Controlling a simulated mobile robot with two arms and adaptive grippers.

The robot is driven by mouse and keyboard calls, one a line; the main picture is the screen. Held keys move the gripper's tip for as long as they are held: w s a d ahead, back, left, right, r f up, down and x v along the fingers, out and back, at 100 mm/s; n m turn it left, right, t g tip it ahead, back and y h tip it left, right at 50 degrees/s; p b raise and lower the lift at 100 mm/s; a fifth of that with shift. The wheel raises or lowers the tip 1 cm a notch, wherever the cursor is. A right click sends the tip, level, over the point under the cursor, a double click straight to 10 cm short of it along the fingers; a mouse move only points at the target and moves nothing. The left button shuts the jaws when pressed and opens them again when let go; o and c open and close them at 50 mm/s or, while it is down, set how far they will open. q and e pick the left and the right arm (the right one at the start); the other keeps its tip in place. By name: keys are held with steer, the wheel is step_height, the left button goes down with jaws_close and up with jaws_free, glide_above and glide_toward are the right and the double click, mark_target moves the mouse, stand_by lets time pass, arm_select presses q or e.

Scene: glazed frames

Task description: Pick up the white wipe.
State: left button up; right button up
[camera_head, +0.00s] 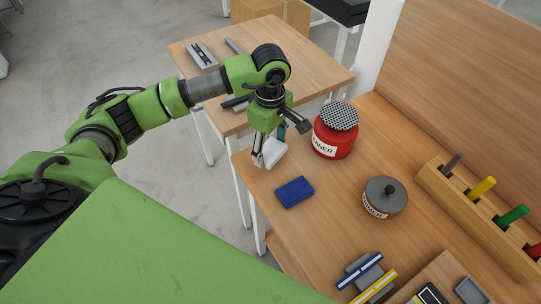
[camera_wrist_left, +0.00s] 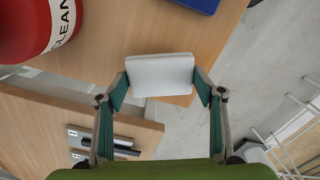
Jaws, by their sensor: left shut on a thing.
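The white wipe (camera_head: 274,153) is a small white block near the left edge of the workbench in the head view. In the left wrist view the wipe (camera_wrist_left: 160,75) sits between the two green fingers. My left gripper (camera_head: 264,156) is shut on it, a finger at each side; the left wrist view also shows the gripper (camera_wrist_left: 160,84). I cannot tell whether the wipe touches the bench top or is just above it. My right gripper is not in view.
A red cleaner can (camera_head: 333,134) with a checkered lid stands right beside the gripper. A blue block (camera_head: 294,192) lies in front. A grey lidded pot (camera_head: 385,197) and a wooden rack (camera_head: 463,205) of coloured handles are to the right. A second table (camera_head: 300,58) stands behind.

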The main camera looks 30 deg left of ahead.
arm_select(q)
steer(key=s+r+b, duration=0.2)
steer(key=s+r, duration=0.2)
steer(key=s, duration=0.3)
steer(key=s+d+r+b, duration=0.1)
steer(key=s+r+b, duration=0.1)
steer(key=s+r, duration=0.3)
steer(key=shift+s+r+b, duration=0.25)
steer(key=shift+s+b, duration=0.05)
steer(key=shift+s, duration=0.65)
steer(key=shift+d, duration=0.1)
steer(key=shift+o, duration=1)
steer(key=shift+c, duration=1.3)
